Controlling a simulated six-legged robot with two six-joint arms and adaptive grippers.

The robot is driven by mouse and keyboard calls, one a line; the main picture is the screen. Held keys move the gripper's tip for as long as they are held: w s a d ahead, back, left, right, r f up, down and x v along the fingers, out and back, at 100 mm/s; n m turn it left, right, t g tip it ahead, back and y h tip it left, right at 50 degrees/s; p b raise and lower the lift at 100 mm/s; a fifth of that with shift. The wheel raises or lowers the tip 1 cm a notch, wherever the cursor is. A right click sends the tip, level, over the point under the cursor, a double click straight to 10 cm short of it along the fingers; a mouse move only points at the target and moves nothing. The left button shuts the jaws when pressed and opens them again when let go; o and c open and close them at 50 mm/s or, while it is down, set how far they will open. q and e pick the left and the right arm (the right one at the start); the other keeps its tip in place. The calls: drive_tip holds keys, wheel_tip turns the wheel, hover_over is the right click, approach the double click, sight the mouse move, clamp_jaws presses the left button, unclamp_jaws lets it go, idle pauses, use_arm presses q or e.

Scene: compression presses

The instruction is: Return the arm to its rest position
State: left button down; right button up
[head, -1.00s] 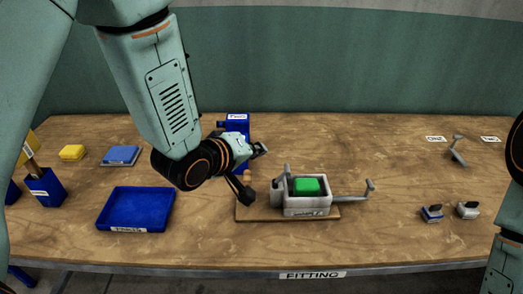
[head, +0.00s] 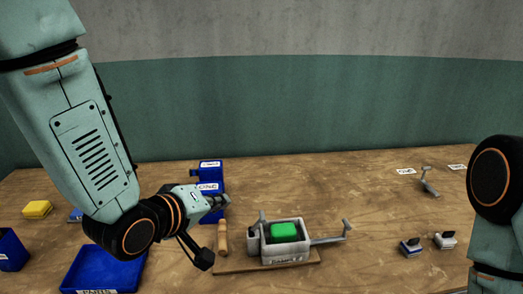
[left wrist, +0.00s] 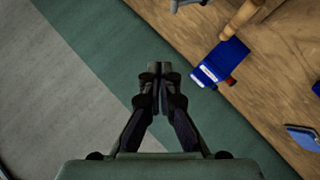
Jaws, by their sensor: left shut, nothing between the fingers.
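My left gripper (head: 213,230) is at the end of the left arm, above the table between the blue tray and the press. In the left wrist view my left gripper (left wrist: 160,75) has its fingers together with nothing between them. The press (head: 290,254) is a grey box with lever arms on a wooden base, and a green block (head: 284,232) sits in it. My right arm shows at the right edge of the head view, but its gripper is out of view.
A blue tray (head: 80,278) lies at the left front. A wooden handle (head: 223,238) is beside the press.

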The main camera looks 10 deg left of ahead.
use_arm(q)
drive_tip(key=s+a+f+m+g+y, duration=0.2)
drive_tip(key=s+f+g, duration=0.2)
drive_tip(key=s+f, duration=0.7)
drive_tip(key=s+a+f+m+g+y, duration=0.1)
drive_tip(key=s+a+f+m+g, duration=0.25)
drive_tip(key=s+f, duration=0.8)
drive_tip(key=s+f+m+g+y, duration=0.1)
drive_tip(key=s+f+m+g, duration=0.1)
drive_tip(key=s+f+g, duration=0.5)
wheel_tip(320, 180, down, 14)
drive_tip(key=s+t+b, duration=0.1)
drive_tip(key=t+b, duration=0.2)
drive_tip(key=b, duration=1.2)
drive_tip(key=shift+a, duration=0.25)
